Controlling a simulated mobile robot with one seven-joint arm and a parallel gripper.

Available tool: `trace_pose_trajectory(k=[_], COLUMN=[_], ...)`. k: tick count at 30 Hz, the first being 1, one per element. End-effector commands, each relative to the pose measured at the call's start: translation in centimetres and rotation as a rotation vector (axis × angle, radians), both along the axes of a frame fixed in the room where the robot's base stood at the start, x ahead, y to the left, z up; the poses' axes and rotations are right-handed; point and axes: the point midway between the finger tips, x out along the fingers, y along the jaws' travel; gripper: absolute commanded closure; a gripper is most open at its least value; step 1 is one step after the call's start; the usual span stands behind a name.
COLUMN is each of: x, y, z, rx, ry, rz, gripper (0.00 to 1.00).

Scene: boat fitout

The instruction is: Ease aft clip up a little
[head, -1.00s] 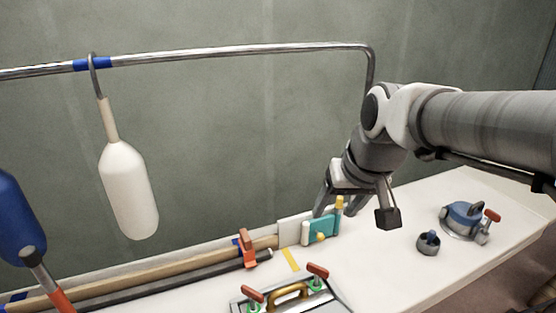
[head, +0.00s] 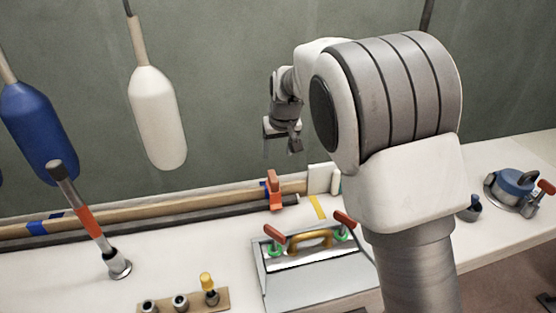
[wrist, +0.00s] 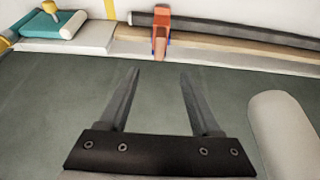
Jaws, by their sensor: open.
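An orange clip with blue edges (head: 273,191) sits across the wooden strip and dark pole along the wall. It also shows in the wrist view (wrist: 160,33), top middle. Two red-handled clips with green parts, a left one (head: 273,235) and a right one (head: 344,220), sit on a grey case with a yellow handle (head: 312,241). No label shows which clip is the aft one. My gripper (head: 278,152) is in the air above the orange clip, apart from it. In the wrist view the fingers (wrist: 158,75) are apart with nothing between them.
A white fender (head: 158,118) and a blue fender (head: 38,130) hang at the left. An orange-banded handle (head: 86,220) stands upright on the bench. A wooden block with sockets (head: 183,302) lies in front. A blue-topped fitting (head: 515,186) is at the right. My arm hides the bench behind it.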

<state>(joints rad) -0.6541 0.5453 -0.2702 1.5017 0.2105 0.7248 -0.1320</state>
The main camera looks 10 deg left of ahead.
Motion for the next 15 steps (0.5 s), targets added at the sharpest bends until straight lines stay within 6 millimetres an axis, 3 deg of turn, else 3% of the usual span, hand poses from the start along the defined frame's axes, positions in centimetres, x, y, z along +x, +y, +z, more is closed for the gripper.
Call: trace_pose_trajectory(k=[15], x=[3.1], y=[1.5], z=[-8.8], rx=[-0.002], ry=[0.003], rz=[-0.001], gripper=[0.35])
